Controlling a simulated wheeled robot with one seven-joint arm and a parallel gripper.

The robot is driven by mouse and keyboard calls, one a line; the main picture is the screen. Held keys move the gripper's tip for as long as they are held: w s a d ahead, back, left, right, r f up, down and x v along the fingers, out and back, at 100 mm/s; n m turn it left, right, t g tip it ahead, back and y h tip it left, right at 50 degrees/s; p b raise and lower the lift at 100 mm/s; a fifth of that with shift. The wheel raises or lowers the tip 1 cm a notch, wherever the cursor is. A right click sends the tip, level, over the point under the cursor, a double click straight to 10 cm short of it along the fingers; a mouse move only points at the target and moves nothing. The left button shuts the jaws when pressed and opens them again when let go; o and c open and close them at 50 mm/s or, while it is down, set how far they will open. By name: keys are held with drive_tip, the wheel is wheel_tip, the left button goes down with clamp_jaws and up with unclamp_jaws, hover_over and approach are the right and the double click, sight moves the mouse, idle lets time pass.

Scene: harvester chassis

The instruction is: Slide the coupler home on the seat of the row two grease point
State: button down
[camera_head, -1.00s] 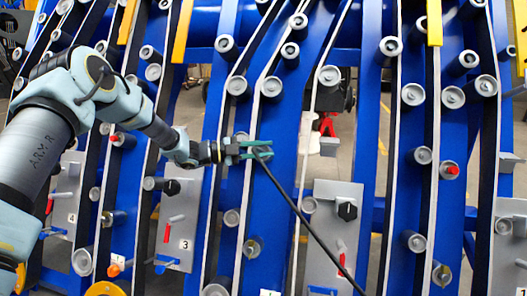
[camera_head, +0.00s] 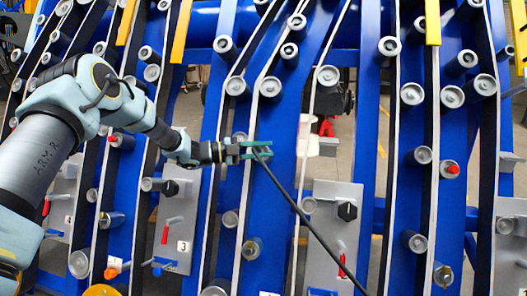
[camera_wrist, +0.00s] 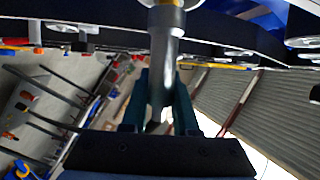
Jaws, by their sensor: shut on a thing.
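My gripper (camera_head: 262,151) has dark green fingers and is shut on the coupler, in front of a blue row panel left of the middle in the head view. In the wrist view the coupler (camera_wrist: 165,55) is a bright metal cylinder between the two fingers (camera_wrist: 164,105). Its far end is at a round metal part (camera_wrist: 170,3) at the top edge; I cannot tell whether that is the grease point's seat or how fully they meet. A black hose (camera_head: 305,220) runs from the gripper down to the right. The coupler is mostly hidden in the head view.
Grey plates with a red lever and black knob stand nearby, one marked 3 (camera_head: 174,225) and one right of the hose (camera_head: 338,228). Metal rollers (camera_head: 270,87) stick out from the blue panels around my gripper. Pale upright strips run between them.

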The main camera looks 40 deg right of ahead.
drive_tip(key=s+a+r, duration=0.1)
drive_tip(key=a+r, duration=0.1)
drive_tip(key=shift+s+a+p, duration=0.35)
drive_tip(key=shift+s, duration=0.05)
idle(0.5)
drive_tip(key=shift+w+d+f+b, duration=0.45)
drive_tip(key=shift+d+b, duration=0.2)
drive_tip(key=shift+d, duration=0.05)
drive_tip(key=shift+b, duration=0.75)
idle(1.3)
drive_tip(key=shift+w+d+f+b, duration=0.55)
drive_tip(key=shift+d+f+b, duration=0.05)
drive_tip(key=shift+d, duration=0.2)
idle(0.5)
drive_tip(key=c, duration=0.6)
unclamp_jaws()
